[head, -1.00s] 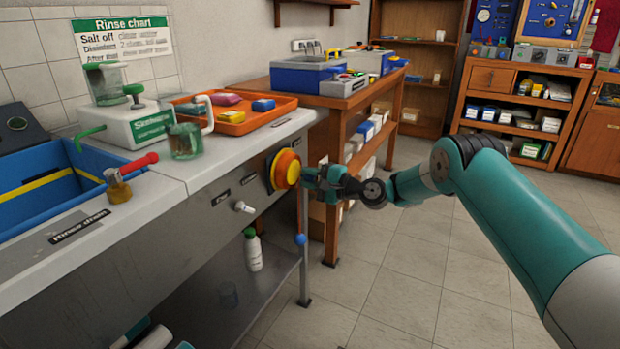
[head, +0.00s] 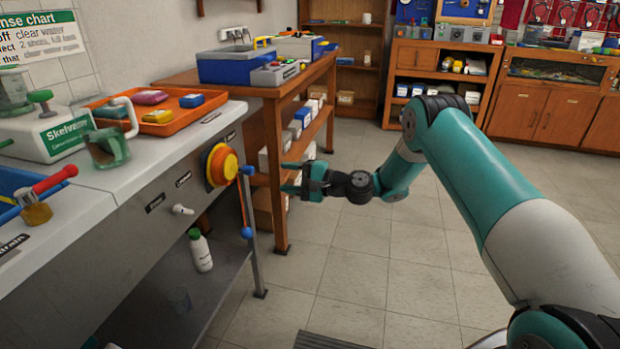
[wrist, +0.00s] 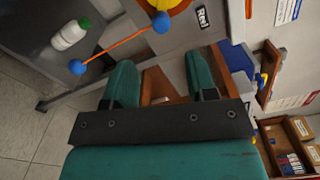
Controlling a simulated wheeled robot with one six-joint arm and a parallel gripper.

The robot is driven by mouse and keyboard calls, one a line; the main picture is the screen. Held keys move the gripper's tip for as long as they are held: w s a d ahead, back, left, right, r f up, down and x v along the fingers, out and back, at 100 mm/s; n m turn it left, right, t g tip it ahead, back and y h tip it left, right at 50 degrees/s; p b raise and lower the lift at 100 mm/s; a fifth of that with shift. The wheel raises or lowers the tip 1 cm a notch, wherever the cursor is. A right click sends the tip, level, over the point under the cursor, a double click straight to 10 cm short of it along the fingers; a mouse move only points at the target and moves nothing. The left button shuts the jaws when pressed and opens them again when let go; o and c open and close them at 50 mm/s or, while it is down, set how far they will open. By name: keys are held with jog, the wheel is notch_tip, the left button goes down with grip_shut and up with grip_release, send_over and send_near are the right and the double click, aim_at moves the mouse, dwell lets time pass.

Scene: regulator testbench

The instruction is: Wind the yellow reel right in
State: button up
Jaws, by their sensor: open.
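The yellow reel (head: 224,166) with its orange rim sits on the bench's front panel in the head view. Its edge shows at the top of the wrist view (wrist: 178,5), near a "Reel" label (wrist: 202,17). An orange cord or rod (head: 247,205) hangs just right of the reel, with a blue ball at its top (head: 247,170) and another at its bottom (head: 247,233). In the wrist view it runs slanted between the same balls. My gripper (head: 291,178) is open and empty, to the right of the reel and apart from it. Its two fingers show in the wrist view (wrist: 162,72).
A white tap (head: 182,209) sticks out of the panel left of the reel. A green-capped white bottle (head: 201,250) stands on the shelf below. A wooden table (head: 280,130) stands close behind my gripper. The tiled floor (head: 390,275) has free room.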

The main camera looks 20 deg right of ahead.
jog(key=b+v, duration=0.5)
jog(key=b, duration=0.4)
jog(key=shift+s+d, duration=0.25)
jog(key=shift+d, duration=0.05)
